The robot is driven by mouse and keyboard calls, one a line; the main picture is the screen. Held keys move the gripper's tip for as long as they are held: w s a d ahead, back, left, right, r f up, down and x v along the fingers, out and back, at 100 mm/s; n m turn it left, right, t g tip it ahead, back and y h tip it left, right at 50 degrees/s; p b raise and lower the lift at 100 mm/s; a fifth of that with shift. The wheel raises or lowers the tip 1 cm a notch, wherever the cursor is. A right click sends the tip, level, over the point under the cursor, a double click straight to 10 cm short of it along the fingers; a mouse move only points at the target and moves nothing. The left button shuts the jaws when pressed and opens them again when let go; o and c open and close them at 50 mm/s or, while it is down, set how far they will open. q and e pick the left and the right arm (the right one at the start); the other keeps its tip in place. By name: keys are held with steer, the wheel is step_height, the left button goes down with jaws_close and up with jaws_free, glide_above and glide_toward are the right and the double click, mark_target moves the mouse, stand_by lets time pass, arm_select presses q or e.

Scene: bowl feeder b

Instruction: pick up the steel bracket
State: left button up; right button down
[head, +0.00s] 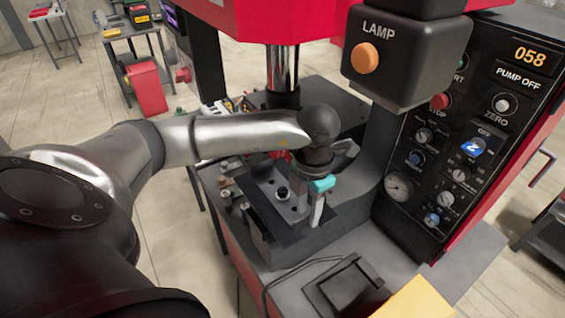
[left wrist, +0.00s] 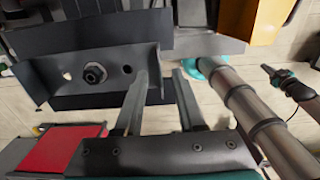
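The steel bracket appears to be the dark grey angled piece with a bolt and holes (head: 264,188) on the red machine's bed, below the press column. It also shows at the upper left of the left wrist view (left wrist: 112,60). My left gripper (head: 314,216) points down at its right end in the head view. The left finger overlaps the bracket's right end in that picture; contact cannot be told. My forearm and wrist hide part of the bed. My right gripper is not in view.
The control panel (head: 472,150) and the black lamp box (head: 405,55) stand close on the right. The steel press column (head: 282,72) rises behind my wrist. A black pedal-like box (head: 346,288) lies in front, near a yellow block (head: 415,298).

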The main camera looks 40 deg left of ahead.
arm_select(q)
steer(key=shift+f, duration=0.6)
jaws_close()
steer(key=shift+w+r, duration=0.1)
stand_by(0.9)
